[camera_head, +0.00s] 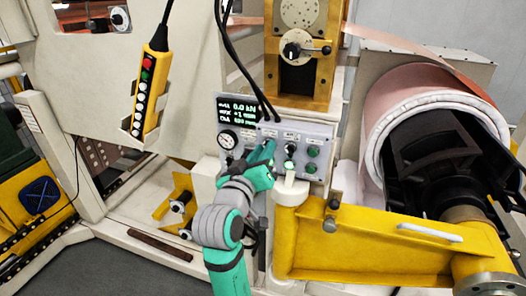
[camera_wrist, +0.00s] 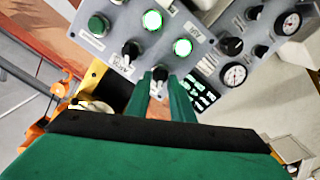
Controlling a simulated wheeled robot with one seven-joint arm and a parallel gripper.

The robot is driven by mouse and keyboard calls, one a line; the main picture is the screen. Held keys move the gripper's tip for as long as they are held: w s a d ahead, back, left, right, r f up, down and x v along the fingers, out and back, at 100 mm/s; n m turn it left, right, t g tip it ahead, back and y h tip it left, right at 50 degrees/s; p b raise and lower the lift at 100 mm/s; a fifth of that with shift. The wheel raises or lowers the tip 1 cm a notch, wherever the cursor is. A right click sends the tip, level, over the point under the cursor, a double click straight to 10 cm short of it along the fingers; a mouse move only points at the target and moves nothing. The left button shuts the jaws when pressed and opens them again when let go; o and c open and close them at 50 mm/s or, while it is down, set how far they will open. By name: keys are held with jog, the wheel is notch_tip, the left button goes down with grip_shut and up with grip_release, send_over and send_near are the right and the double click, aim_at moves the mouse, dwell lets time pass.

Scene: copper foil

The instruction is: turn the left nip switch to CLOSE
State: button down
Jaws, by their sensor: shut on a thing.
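The grey control panel (camera_head: 318,131) is in the middle of the head view. My gripper (camera_head: 268,150) is at its upper row, covering the left switch there. In the wrist view the panel (camera_wrist: 110,22) appears turned roughly upside down. There a black knob (camera_wrist: 160,73), which I take as the left nip switch, sits between the tips of my gripper (camera_wrist: 160,88). The fingers are shut on it. A second black knob (camera_wrist: 131,49) is beside it, free of the fingers. The labels are too small to read, so I cannot tell the switch's setting.
Lit green buttons (camera_wrist: 182,47) and gauges (camera_wrist: 234,74) sit close around the fingers. A yellow arm (camera_head: 370,240) stands at the right, below a copper roll (camera_head: 415,95). A yellow pendant (camera_head: 148,95) hangs at the left.

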jog(key=c, duration=1.9)
grip_release()
jog(key=shift+s, duration=0.1)
jog(key=v, duration=1)
jog(key=shift+s+a, duration=0.15)
jog(key=shift+s, duration=0.15)
